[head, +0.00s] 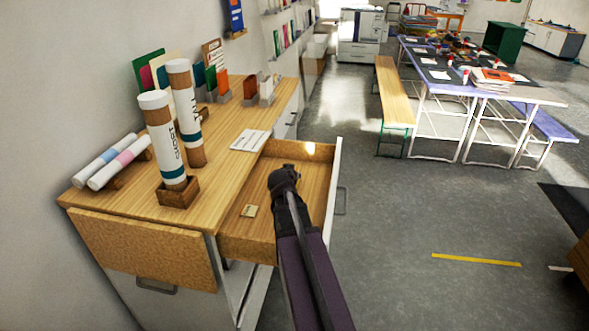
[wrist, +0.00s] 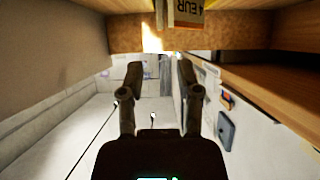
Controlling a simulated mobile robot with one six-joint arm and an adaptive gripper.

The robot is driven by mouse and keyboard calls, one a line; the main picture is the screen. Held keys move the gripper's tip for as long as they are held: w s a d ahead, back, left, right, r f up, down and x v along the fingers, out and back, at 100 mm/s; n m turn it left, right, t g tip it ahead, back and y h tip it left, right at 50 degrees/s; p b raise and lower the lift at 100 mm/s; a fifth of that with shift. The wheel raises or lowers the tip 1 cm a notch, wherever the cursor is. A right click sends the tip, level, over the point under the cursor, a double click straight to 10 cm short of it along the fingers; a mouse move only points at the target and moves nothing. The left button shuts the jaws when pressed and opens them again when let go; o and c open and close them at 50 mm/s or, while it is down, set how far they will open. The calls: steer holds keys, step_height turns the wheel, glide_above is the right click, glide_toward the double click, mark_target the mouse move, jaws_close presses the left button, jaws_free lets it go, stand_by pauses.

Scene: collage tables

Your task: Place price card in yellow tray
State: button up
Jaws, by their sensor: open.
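A small pale tan card (head: 249,211) lies flat in the open wooden drawer (head: 262,190), near its front left. In the wrist view a card marked "4 EUR" (wrist: 187,13) shows upside down at the top edge, beyond my fingertips, partly cut off. I take it to be the price card. My gripper (head: 284,178) is over the drawer, to the right of the small card in the head view. In the wrist view my gripper (wrist: 161,72) has its two fingers apart with nothing between them. I cannot make out a yellow tray in either view.
Two upright labelled tubes (head: 176,145) stand on the wooden counter (head: 222,122), with rolled papers (head: 112,160) at the left and a white sheet (head: 250,140) near the drawer. A bench (head: 393,92) and tables stand at the back right.

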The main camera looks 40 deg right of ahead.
steer(key=p+v, duration=0.1)
steer(key=v, duration=0.3)
steer(key=shift+a, duration=0.1)
stand_by(0.6)
